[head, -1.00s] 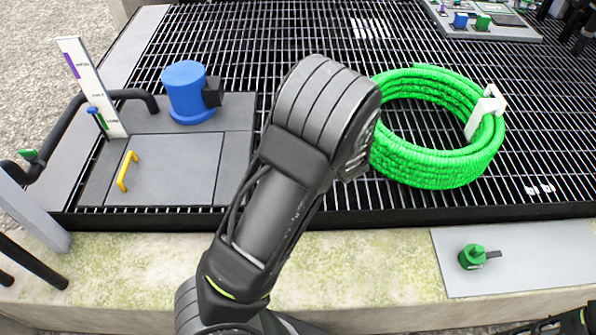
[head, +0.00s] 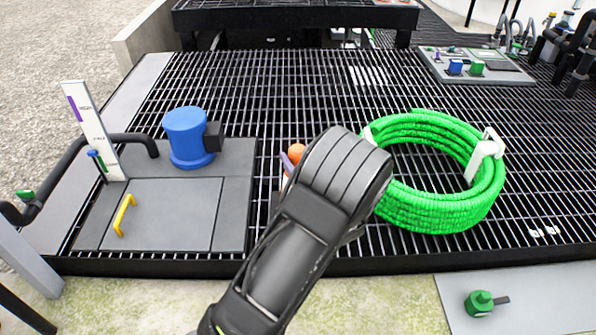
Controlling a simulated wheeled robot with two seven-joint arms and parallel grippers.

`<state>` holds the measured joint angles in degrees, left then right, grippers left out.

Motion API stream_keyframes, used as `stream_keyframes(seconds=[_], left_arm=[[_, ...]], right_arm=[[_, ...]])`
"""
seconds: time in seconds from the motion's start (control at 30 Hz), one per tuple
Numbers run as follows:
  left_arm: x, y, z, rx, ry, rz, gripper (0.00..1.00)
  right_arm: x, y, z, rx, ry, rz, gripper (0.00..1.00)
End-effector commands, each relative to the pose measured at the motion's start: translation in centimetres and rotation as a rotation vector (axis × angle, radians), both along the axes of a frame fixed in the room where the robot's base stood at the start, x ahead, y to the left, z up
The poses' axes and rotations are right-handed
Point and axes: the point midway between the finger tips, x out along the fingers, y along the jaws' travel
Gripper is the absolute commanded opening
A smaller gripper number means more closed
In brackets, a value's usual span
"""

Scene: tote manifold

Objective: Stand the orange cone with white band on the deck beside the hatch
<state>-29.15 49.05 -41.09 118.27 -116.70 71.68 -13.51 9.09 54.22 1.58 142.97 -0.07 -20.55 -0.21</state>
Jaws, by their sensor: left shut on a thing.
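A small orange part (head: 297,152), which looks like the orange cone, shows just past the left side of my left wrist. A purple piece and a little white show beside it. Most of it is hidden behind my arm, so its band and its tilt cannot be made out. My left gripper (head: 289,162) is shut on it, with the fingers mostly hidden by my wrist. It is over the black grating deck (head: 270,85), right of the hatch (head: 175,213), a grey panel with a yellow handle. I cannot tell whether the cone touches the deck. My right gripper is out of view.
A blue cylinder (head: 187,138) stands behind the hatch, with a white gauge board (head: 92,128) to its left. A green coiled hose (head: 440,215) lies right of my arm. A grey panel with blue and green knobs (head: 490,75) is at the back right. The grating behind is clear.

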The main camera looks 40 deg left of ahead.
Motion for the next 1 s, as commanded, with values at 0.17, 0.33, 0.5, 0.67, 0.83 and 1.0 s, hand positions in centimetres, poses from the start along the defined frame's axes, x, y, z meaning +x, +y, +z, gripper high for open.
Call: stream_keyframes(seconds=[0.17, 0.33, 0.5, 0.67, 0.83, 1.0], left_arm=[[0.0, 0.0, 0.2, 0.002, -0.003, 0.000, 0.00], [0.0, 0.1, -1.4, 0.003, 0.001, 0.001, 0.00], [0.0, 0.1, -3.5, 0.002, -0.001, 0.001, 0.00], [0.0, 0.0, -3.6, 0.002, -0.003, 0.001, 0.00], [0.0, 0.0, -3.7, 0.001, -0.002, 0.001, 0.00], [0.0, 0.0, -3.7, -0.001, -0.001, 0.000, 0.64]], right_arm=[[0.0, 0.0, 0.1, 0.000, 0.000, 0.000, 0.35], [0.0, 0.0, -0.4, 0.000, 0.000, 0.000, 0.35], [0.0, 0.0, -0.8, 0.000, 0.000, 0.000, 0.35], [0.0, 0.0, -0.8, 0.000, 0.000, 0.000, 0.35], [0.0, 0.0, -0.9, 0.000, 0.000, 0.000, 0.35], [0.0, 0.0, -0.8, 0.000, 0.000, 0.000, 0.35]])
